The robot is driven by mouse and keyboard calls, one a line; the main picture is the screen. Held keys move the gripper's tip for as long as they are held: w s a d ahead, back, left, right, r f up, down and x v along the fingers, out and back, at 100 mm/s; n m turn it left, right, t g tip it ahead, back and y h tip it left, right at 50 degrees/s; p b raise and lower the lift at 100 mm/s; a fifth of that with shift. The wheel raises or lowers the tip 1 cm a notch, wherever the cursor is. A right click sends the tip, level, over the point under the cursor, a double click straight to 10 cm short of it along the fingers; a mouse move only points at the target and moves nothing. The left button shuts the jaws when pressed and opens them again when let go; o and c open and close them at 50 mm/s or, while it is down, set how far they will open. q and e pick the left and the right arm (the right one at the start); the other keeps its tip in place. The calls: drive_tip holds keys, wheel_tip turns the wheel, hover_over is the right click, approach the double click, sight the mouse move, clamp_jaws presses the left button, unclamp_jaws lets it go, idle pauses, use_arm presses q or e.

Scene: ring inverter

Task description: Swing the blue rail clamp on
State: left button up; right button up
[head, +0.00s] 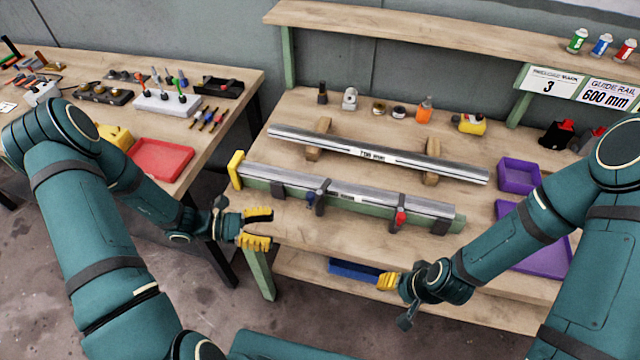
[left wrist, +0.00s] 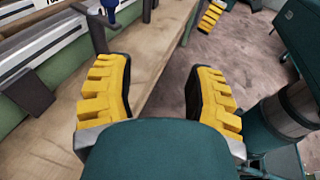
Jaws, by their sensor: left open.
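The blue rail clamp (head: 311,197) is on the green fixture (head: 460,224) that holds a silver rail (head: 350,192) on the bench. Its blue part is at the front side, beside a dark upright piece. A red clamp (head: 400,217) is further right on the same fixture. My left gripper (head: 270,229) is open and empty, in front of the fixture's left part and to the left of the blue clamp. In the left wrist view, the blue clamp (left wrist: 109,4) is cut by the top edge. My right gripper (head: 388,281) is at the bench's front edge; its opening is unclear.
A second rail (head: 300,138) lies on wooden blocks behind. A yellow stop (head: 235,169) is at the fixture's left end. Purple trays (head: 518,176) are at the right. A side bench with a red tray (head: 160,159) is at the left, across a gap.

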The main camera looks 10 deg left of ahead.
sight(310, 194)
use_arm(q)
drive_tip(key=w+a+r+n+t, duration=0.2)
drive_tip(key=w+a+r+t, duration=0.1)
drive_tip(key=a+t, duration=0.1)
drive_tip(key=x, duration=1.4)
drive_tip(key=shift+r, duration=0.2)
clamp_jaws()
